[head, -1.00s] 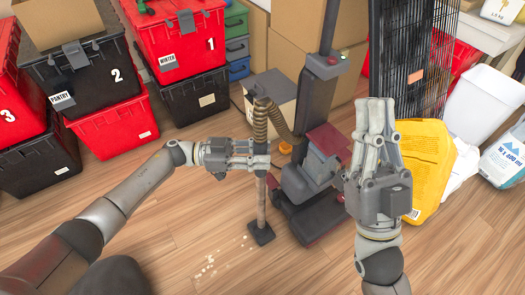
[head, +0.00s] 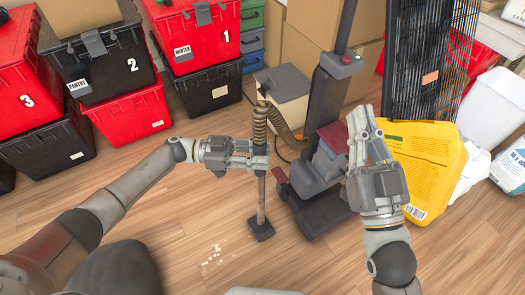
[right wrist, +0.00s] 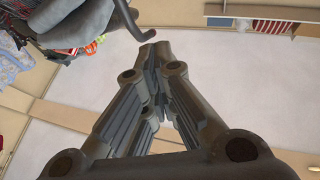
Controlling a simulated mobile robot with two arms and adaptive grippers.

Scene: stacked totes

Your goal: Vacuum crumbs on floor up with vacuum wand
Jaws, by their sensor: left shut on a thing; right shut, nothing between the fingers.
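The vacuum wand (head: 261,197) is a thin upright tube with a dark floor nozzle (head: 261,230) and a ribbed brown hose (head: 260,128) at its top. My left gripper (head: 262,155) is shut on the wand at its upper part. The nozzle is on the wooden floor. Pale crumbs (head: 211,255) lie on the floor to the left of and nearer than the nozzle, apart from it.
The dark upright vacuum (head: 325,130) stands right of the wand. Numbered red and black totes (head: 120,113) are stacked at left. A yellow bag (head: 428,165) and a white bin (head: 490,105) stand at right. The floor around the crumbs is mostly clear.

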